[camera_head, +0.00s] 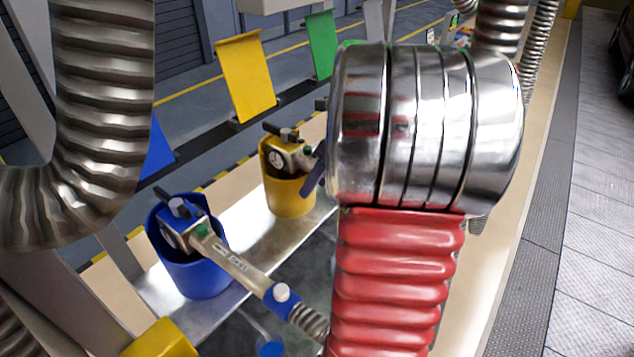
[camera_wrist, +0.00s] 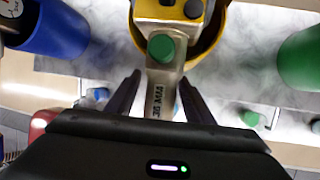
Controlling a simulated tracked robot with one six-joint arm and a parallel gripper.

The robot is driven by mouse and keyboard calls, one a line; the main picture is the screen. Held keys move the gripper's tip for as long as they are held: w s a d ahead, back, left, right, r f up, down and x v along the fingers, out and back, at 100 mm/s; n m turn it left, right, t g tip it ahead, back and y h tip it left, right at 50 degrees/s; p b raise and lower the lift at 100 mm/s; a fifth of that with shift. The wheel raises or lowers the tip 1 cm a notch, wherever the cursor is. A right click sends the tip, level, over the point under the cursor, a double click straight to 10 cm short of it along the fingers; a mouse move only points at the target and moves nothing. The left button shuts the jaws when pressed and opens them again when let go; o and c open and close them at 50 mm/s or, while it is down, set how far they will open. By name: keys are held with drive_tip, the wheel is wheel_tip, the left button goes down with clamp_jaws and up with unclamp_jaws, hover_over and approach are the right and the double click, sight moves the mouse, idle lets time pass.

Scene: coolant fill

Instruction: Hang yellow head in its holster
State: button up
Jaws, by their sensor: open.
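The yellow head (camera_head: 288,153) sits in its yellow holster (camera_head: 290,196) in the head view, with its top above the rim. In the wrist view the yellow head (camera_wrist: 162,70) shows a pale metal body with a green button, and its upper part is over the yellow holster (camera_wrist: 215,45). My gripper (camera_wrist: 159,82) is open, with one dark finger on each side of the head's handle and visible gaps between. In the head view my arm hides most of the gripper and the handle. How deep the head sits cannot be told.
A blue holster (camera_head: 198,275) with a blue head (camera_head: 245,268) stands to the left. A green holster (camera_wrist: 302,55) is at the right in the wrist view. Yellow (camera_head: 246,76) and green (camera_head: 321,45) plates stand behind. A ribbed metal hose (camera_head: 100,90) hangs at the left.

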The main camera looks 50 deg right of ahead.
drive_tip(key=v, duration=1.3)
drive_tip(key=shift+r, duration=0.2)
drive_tip(key=shift+s, duration=0.2)
idle(0.4)
